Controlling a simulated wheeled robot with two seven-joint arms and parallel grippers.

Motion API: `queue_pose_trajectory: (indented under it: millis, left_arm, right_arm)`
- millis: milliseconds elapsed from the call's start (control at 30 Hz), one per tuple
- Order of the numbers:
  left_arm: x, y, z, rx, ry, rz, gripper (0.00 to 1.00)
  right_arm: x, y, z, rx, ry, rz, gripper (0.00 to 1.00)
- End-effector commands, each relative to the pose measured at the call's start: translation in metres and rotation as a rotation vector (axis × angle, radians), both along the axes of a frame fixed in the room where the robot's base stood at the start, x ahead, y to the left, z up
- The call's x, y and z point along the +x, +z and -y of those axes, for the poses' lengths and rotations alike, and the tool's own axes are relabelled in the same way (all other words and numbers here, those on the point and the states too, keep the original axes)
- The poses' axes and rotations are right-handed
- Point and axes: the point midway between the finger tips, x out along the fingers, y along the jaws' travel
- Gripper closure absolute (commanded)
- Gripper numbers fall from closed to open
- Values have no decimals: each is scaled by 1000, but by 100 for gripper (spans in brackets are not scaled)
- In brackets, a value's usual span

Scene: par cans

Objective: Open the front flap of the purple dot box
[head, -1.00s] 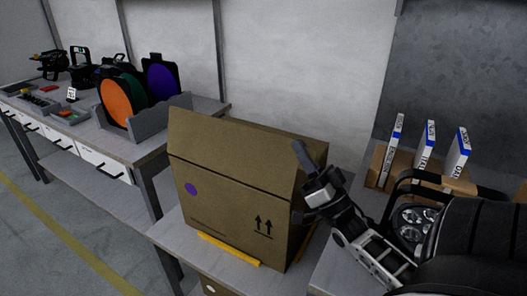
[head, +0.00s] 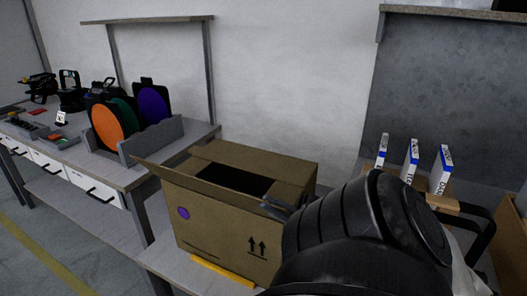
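The purple dot box (head: 215,232) is a brown cardboard carton on the bench, with a purple dot on its front face at left and two up arrows at right. Its top shows a dark opening. The front flap (head: 195,183) leans outward over the front face, seen at a shallow angle. My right gripper (head: 274,208) is at the box's front right top corner, by the flap's right end. My arm hides most of it, so its fingers and any contact are unclear. My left gripper is not in view.
Yellow strips (head: 222,273) mark the bench at the box's front. At left, a workbench holds a grey rack (head: 150,142) of coloured discs. Several white-and-blue boxes (head: 411,160) stand upright in a wooden holder at right. My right arm covers the lower right.

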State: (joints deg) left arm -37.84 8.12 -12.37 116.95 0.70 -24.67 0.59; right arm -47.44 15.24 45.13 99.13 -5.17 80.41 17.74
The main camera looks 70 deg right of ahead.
Motion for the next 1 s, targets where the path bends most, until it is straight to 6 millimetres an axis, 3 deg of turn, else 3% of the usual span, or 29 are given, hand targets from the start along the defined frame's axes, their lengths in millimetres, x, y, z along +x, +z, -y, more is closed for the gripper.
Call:
queue_pose_trajectory:
  millis: [400,900,933,1000]
  left_arm:
    - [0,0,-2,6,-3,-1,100]
    - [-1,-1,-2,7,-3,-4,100]
    - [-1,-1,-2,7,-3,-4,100]
    - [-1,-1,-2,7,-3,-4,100]
  right_arm:
    - [-3,-12,-11,-155,-17,-22,100]
    - [-3,-14,-12,-168,-19,-26,100]
    - [-3,-14,-12,-168,-19,-26,88]
    - [-3,-13,-12,-168,-19,-25,75]
